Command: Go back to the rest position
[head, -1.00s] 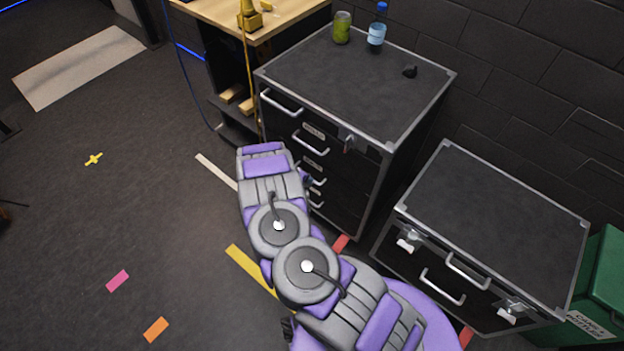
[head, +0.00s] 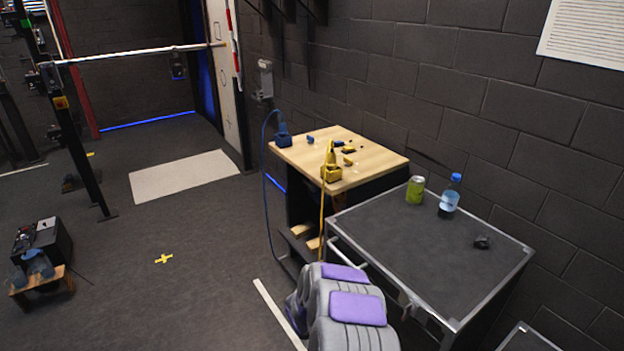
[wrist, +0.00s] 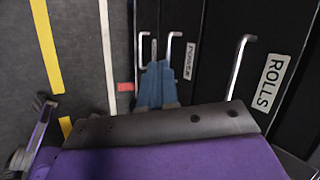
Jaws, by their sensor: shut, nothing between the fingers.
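My gripper (wrist: 156,84) shows in the wrist view as a narrow blue shape beyond the grey and purple wrist housing. Its fingers are together and nothing is between them. It points along the front of the black drawer cabinet, whose drawers carry silver handles (wrist: 240,66) and white labels, one reading "ROLLS" (wrist: 269,81). I cannot tell the exact gap between gripper and cabinet. In the head view my grey and purple arm is at the bottom centre, folded beside the cabinet (head: 440,262); the fingertips cannot be made out there.
A green can (head: 415,190), a blue-capped bottle (head: 450,197) and a small black object (head: 482,242) stand on the cabinet. A wooden-topped table (head: 373,160) with blue and yellow devices adjoins it. A brick wall is behind. The floor (head: 190,300) on the left is largely clear.

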